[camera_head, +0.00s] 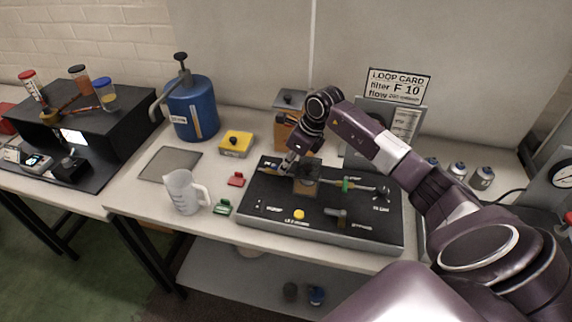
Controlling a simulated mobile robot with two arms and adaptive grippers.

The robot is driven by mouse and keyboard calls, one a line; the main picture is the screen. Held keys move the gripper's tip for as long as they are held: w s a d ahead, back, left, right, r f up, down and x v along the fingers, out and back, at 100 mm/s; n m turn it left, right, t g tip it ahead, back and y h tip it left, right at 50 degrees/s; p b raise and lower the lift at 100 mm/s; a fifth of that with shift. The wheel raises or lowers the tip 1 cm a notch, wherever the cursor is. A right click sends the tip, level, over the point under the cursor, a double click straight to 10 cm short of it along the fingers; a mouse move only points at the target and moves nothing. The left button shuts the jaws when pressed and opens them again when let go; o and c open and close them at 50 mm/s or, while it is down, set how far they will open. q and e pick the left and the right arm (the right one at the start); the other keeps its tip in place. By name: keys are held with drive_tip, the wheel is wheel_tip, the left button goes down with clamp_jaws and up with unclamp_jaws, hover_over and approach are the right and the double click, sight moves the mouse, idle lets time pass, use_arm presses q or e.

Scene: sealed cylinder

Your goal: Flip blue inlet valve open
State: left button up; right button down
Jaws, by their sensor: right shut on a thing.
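The black valve panel (320,232) lies on the bench. On it is a brown block with a dark round top (306,184), with brass piping on both sides. A green valve handle (347,184) sits on the piping to the right. My right gripper (289,164) reaches down to the piping left of the block. My left gripper is not in view.
A measuring jug (182,192), red clip (236,180) and green clip (223,207) are left of the panel. A yellow box (236,144) and blue tank (192,108) stand behind. A loop card sign (396,86) stands behind my right arm.

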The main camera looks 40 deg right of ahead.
drive_tip(key=shift+w+d+f+n+y+b, duration=0.15)
drive_tip(key=shift+w+d+n+y+b, duration=0.2)
drive_tip(key=shift+n+b, duration=1)
drive_tip(key=shift+d+g+b, duration=0.15)
drive_tip(key=shift+g+b, duration=0.15)
drive_tip(key=shift+b, duration=0.5)
drive_tip(key=shift+r, duration=0.2)
drive_tip(key=c, duration=2)
unclamp_jaws()
drive_tip(key=v, duration=1.2)
drive_tip(key=shift+d, duration=0.1)
drive_tip(key=shift+s, duration=0.1)
